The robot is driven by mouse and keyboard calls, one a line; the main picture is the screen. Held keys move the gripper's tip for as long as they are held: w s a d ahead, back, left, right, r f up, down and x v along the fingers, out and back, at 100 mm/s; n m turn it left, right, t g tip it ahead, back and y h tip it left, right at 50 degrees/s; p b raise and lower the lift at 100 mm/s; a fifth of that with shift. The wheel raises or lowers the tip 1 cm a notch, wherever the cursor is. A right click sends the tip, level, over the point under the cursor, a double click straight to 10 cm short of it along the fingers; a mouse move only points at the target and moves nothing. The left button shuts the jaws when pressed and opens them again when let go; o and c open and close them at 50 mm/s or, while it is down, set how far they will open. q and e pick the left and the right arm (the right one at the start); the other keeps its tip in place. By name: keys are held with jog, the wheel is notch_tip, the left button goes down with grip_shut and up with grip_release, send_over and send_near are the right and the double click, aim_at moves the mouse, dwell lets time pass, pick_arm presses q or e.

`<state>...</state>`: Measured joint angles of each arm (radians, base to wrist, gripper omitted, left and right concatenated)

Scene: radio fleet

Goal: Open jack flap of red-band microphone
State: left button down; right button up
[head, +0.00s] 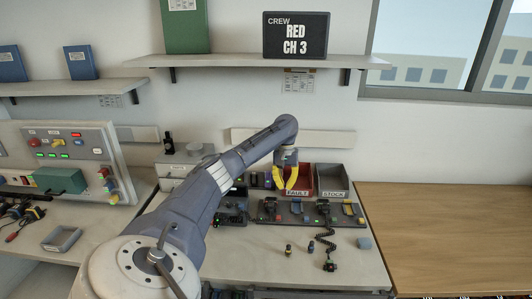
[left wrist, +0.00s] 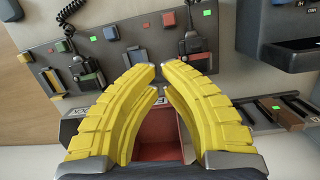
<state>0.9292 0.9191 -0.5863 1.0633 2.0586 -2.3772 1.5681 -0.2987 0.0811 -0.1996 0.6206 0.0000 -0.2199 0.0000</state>
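My left gripper (head: 285,186) has yellow fingers and hangs in front of the red bin, above the back of the radio rack. In the left wrist view its fingertips (left wrist: 158,72) have a narrow gap between them, with nothing seen held. Dark handheld units stand on the grey rack (head: 285,221); one (left wrist: 193,43) lies beyond the fingertips in the left wrist view. A coiled cord (head: 326,243) runs forward to a dark unit (head: 330,266) on the bench. I cannot tell which one is the red-band microphone, and no jack flap is clear. My right gripper is not in view.
A red FAULT bin (head: 301,178) and a grey STOCK bin (head: 334,180) stand behind the rack. Small parts (head: 311,247) and a grey block (head: 364,243) lie in front. A sign (head: 297,35) reads CREW RED CH 3. The wooden table (head: 450,225) is clear.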

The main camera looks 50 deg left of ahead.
pick_arm(q)
jog(key=n, duration=0.1)
send_near(271, 204)
jog(key=w+a, duration=0.2)
jog(key=shift+s+d+f, duration=0.1)
jog(key=shift+s+f, duration=0.1)
jog(key=shift+f, duration=1.3)
jog(key=shift+s+f, duration=0.2)
jog(key=shift+f, duration=1.35)
jog(key=shift+s+d+f, duration=0.1)
jog(key=shift+s+f, duration=0.05)
jog(key=shift+f, duration=1.35)
jog(key=shift+y, duration=0.3)
